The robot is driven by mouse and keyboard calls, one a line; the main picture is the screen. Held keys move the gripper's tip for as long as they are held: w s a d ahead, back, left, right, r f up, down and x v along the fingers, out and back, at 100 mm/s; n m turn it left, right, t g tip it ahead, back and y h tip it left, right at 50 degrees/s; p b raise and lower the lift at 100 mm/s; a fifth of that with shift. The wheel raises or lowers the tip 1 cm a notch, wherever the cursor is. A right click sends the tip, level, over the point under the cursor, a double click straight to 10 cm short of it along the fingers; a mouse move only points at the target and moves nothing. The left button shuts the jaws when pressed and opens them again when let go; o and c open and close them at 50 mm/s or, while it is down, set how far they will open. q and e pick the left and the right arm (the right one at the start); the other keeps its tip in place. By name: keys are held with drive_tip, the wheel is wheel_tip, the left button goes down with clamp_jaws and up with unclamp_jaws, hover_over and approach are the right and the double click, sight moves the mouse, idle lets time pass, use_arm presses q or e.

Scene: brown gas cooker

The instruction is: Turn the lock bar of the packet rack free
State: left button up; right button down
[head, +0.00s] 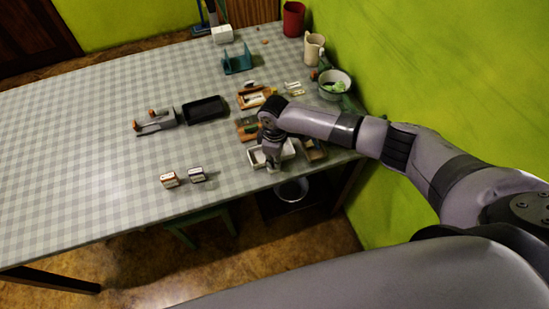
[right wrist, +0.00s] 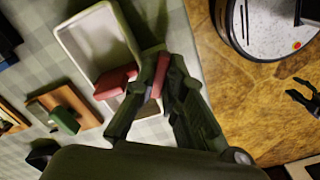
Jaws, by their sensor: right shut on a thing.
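My right gripper (head: 272,167) is low over the near right edge of the table, at a white tray (head: 257,157). In the right wrist view its fingers (right wrist: 152,82) are shut on a small red piece (right wrist: 159,75). Another red part (right wrist: 115,82) shows left of the fingers, over the rim of the white tray (right wrist: 68,30); I cannot tell whether both belong to one bar. A grey holder with orange ends (head: 155,122) lies mid-table, and a teal rack (head: 237,62) stands further back. I cannot tell which thing is the packet rack. My left gripper is not in view.
A black tray (head: 205,109) lies mid-table. Two small boxes, one red-and-white (head: 169,180) and one dark-and-white (head: 197,174), stand near the front edge. A bowl (head: 334,85) and wooden trays crowd the right side by the green wall. The table's left is clear.

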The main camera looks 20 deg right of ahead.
drive_tip(key=n, duration=0.3)
drive_tip(key=shift+w+n, duration=0.1)
drive_tip(key=shift+n, duration=0.2)
drive_tip(key=shift+w+n, duration=0.1)
drive_tip(key=shift+n, duration=1.5)
drive_tip(key=c, duration=1.7)
unclamp_jaws()
drive_tip(key=shift+o, duration=0.2)
